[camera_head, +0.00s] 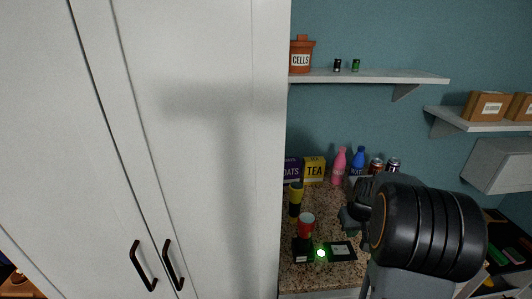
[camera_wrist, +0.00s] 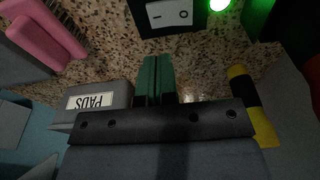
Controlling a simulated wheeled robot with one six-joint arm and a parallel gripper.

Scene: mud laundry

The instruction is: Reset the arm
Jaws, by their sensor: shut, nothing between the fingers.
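My arm reaches over the granite counter (camera_head: 325,207) at the right of the head view. My gripper (camera_wrist: 155,58) shows in the wrist view as two green fingers pressed together, with nothing between them. It is above the speckled counter top. In the head view the arm hides most of the gripper; only a small green part (camera_head: 350,219) shows by the arm. A black device (camera_wrist: 168,17) with a rocker switch and a lit green light (camera_wrist: 219,4) lies just beyond the fingertips in the wrist view.
A white cabinet (camera_head: 215,120) fills the left. A red cup (camera_head: 306,226), yellow-black torch (camera_head: 295,200), TEA box (camera_head: 314,170), pink bottle (camera_head: 339,168) and blue bottle (camera_head: 357,162) crowd the counter. A shelf (camera_head: 400,77) hangs above. A PADS box (camera_wrist: 100,97) sits beside the gripper.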

